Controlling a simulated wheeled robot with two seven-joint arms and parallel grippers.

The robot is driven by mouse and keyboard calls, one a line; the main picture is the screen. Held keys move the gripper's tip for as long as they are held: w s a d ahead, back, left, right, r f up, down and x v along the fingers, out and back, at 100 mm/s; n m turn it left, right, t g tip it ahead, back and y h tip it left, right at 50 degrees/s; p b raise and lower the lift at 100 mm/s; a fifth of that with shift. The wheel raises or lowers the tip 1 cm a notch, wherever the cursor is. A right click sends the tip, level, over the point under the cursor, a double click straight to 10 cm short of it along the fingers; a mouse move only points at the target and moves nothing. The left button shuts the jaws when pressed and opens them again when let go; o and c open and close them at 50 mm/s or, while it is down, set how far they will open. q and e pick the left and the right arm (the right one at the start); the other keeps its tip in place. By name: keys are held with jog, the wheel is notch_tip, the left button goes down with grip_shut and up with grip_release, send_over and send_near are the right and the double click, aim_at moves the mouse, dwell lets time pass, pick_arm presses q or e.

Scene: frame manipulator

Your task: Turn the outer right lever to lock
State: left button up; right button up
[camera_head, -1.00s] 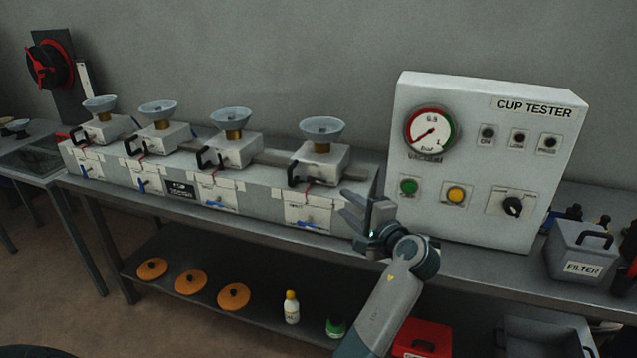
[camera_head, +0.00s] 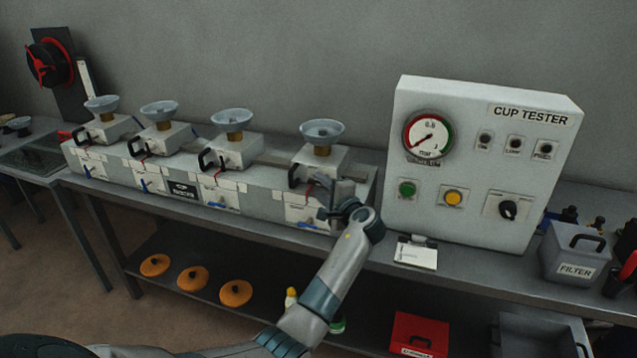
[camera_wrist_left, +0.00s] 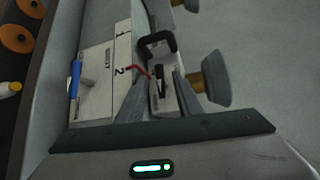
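The row of cup-test stations stands on the bench. The rightmost station (camera_head: 316,158) has a funnel cup (camera_head: 322,130), a black handle (camera_head: 299,176), a small red lever and a blue lever (camera_head: 306,225). My left gripper (camera_head: 328,198) is at this station's front right side, partly covering it. In the left wrist view, the gripper (camera_wrist_left: 164,78) is open, its fingers spread on both sides of a small dark part on the station. The black handle (camera_wrist_left: 158,42) and red lever (camera_wrist_left: 137,70) lie just beyond the fingertips; contact cannot be told. The blue lever (camera_wrist_left: 75,82) is to the left. My right gripper is out of view.
The cup tester panel (camera_head: 465,215) with gauge and buttons stands to the right. A white card (camera_head: 416,254) lies before it. A grey filter box (camera_head: 576,255) is further right. The lower shelf holds orange discs (camera_head: 193,278), a bottle and a red box (camera_head: 420,334).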

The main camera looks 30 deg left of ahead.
pick_arm(q)
jog(key=shift+w+a, duration=0.3)
jog(key=shift+a, duration=0.25)
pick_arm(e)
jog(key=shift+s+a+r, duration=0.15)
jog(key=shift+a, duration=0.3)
pick_arm(q)
jog(key=shift+c, duration=0.4)
grip_shut()
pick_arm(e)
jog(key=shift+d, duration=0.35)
